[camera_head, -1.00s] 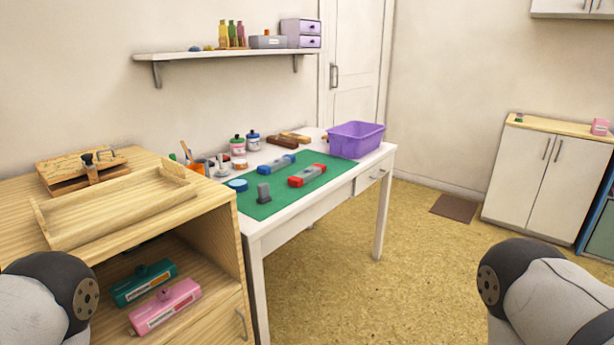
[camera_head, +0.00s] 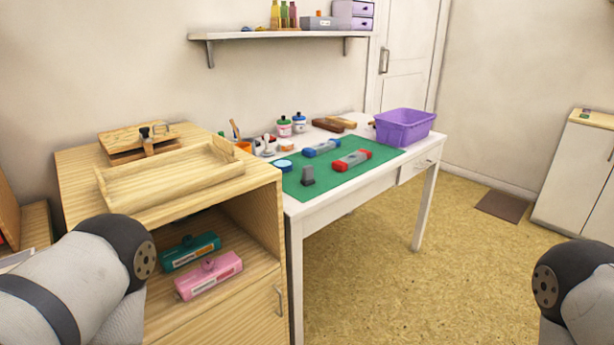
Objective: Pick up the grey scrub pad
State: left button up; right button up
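A small dark grey block (camera_head: 308,176) stands near the front left of the green mat (camera_head: 330,187) on the white table. It is too small to tell whether it is the grey scrub pad, and no other thing in view is clearly that pad. Parts of my left and right arms show at the lower left and lower right. Neither gripper is in view.
On the mat lie a blue-and-grey bar (camera_head: 322,148), a red-and-grey bar (camera_head: 352,160) and a blue round tin (camera_head: 283,165). A purple bin (camera_head: 404,127) stands at the table's right end. A wooden cabinet (camera_head: 262,205) adjoins the table's left. The floor in front is clear.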

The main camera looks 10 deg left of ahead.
aim_at(308, 171)
jog(key=i+l+u, duration=0.25)
jog(key=i+l, duration=0.15)
jog(key=i+l+u, duration=0.25)
jog(key=i+l, duration=0.2)
jog(key=i+l+u, duration=0.25)
jog(key=l, duration=0.35)
jog(key=i, duration=0.1)
